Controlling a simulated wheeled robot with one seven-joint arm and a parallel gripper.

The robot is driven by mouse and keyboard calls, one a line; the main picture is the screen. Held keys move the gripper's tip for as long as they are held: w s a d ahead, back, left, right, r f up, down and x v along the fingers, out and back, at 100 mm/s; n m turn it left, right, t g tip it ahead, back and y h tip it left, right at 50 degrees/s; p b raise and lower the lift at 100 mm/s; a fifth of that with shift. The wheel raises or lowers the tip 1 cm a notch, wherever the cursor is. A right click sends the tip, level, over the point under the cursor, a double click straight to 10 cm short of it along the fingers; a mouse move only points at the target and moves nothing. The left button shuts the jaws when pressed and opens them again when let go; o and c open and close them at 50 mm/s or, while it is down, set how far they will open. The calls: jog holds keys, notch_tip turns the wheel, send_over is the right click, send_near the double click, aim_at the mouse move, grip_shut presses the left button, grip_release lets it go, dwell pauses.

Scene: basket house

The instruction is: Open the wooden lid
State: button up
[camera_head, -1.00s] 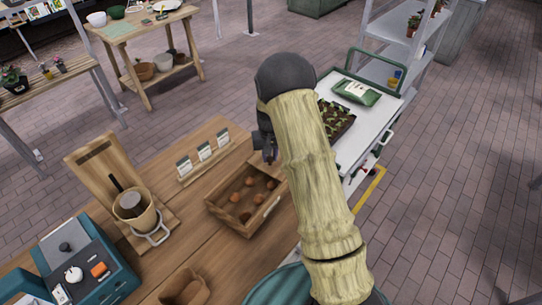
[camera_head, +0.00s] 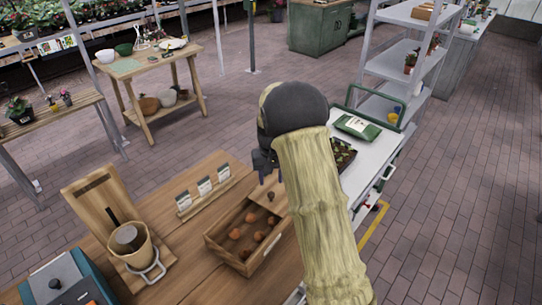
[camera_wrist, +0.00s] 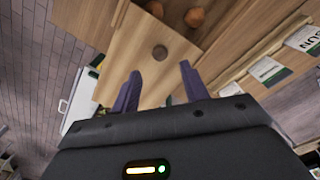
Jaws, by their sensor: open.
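The wooden lid (camera_wrist: 140,60) is a flat light-wood panel with a small dark round knob (camera_wrist: 160,53), filling the upper middle of the wrist view. In the head view the lid (camera_head: 279,188) lies over the far right end of the wooden box (camera_head: 225,253), partly hidden by my arm. Several orange-brown bulbs (camera_head: 250,217) show in the uncovered part of the box. My gripper (camera_wrist: 160,72) is open and empty. Its two dark fingers point toward the knob and straddle its line in the wrist view; no contact shows. My gripper (camera_head: 263,168) is above the lid's far side in the head view.
Seed packets in a wooden holder (camera_head: 206,195) stand just behind the box. A pot on a wooden stand (camera_head: 128,242) and a teal case (camera_head: 65,280) are to the left.

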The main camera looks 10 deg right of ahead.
notch_tip(320, 180, up, 11)
jog(key=b, duration=0.1)
jog(key=shift+b, duration=0.4)
jog(key=shift+s+f, duration=0.1)
jog(key=shift+f, duration=0.05)
jog(key=s+f+t, duration=0.1)
jog(key=s+f, duration=0.1)
jog(key=s, duration=1)
jog(key=s+f+t, duration=0.1)
jog(key=s+f, duration=0.2)
jog(key=s, duration=1)
jog(key=shift+d+n+t, duration=0.3)
jog(key=shift+d+n, duration=0.05)
jog(key=shift+n, duration=0.05)
